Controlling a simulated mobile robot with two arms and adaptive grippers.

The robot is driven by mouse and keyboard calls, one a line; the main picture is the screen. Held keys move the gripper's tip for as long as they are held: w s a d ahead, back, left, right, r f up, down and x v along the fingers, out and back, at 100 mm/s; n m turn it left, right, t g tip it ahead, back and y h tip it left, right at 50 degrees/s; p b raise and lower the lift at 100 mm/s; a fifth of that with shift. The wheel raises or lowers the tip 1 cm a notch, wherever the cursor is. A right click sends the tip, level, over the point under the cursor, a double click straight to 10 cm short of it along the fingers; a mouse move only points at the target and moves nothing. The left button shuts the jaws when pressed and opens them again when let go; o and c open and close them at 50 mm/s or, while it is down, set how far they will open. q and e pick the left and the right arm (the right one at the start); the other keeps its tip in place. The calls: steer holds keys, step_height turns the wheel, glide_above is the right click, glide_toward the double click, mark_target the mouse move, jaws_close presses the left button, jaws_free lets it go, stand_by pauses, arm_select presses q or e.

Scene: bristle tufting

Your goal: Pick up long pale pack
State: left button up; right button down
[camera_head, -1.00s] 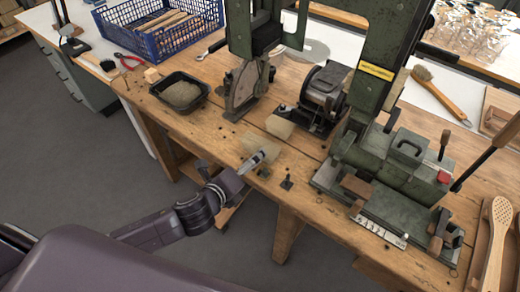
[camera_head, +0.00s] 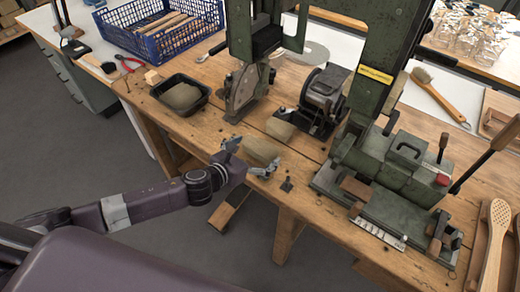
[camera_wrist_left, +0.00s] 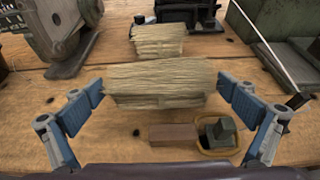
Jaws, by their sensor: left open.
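The long pale pack (camera_head: 262,150), a bundle of straw-coloured fibres, lies on the wooden bench near its front edge. In the left wrist view the pack (camera_wrist_left: 157,84) lies crosswise between the fingers. My left gripper (camera_head: 247,157) is open, with one finger near each end of the pack; in the wrist view the gripper (camera_wrist_left: 160,90) shows small gaps or near contact at the ends, and I cannot tell whether it touches. A shorter pale pack (camera_head: 280,128) lies just behind, also seen in the wrist view (camera_wrist_left: 158,40). My right gripper is not in view.
A black tray (camera_head: 203,101) and a blue crate (camera_head: 128,45) stand to the left. Green machines (camera_head: 390,165) stand behind and to the right. A small dark block (camera_wrist_left: 219,130) and a brown block (camera_wrist_left: 178,135) lie close in front of the pack.

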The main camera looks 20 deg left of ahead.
arm_select(q)
steer(key=shift+w+d+f, duration=0.25)
steer(key=shift+w+f, duration=0.05)
steer(key=shift+w, duration=0.3)
steer(key=shift+c, duration=0.4)
steer(key=c, duration=1.1)
steer(key=shift+r, duration=0.1)
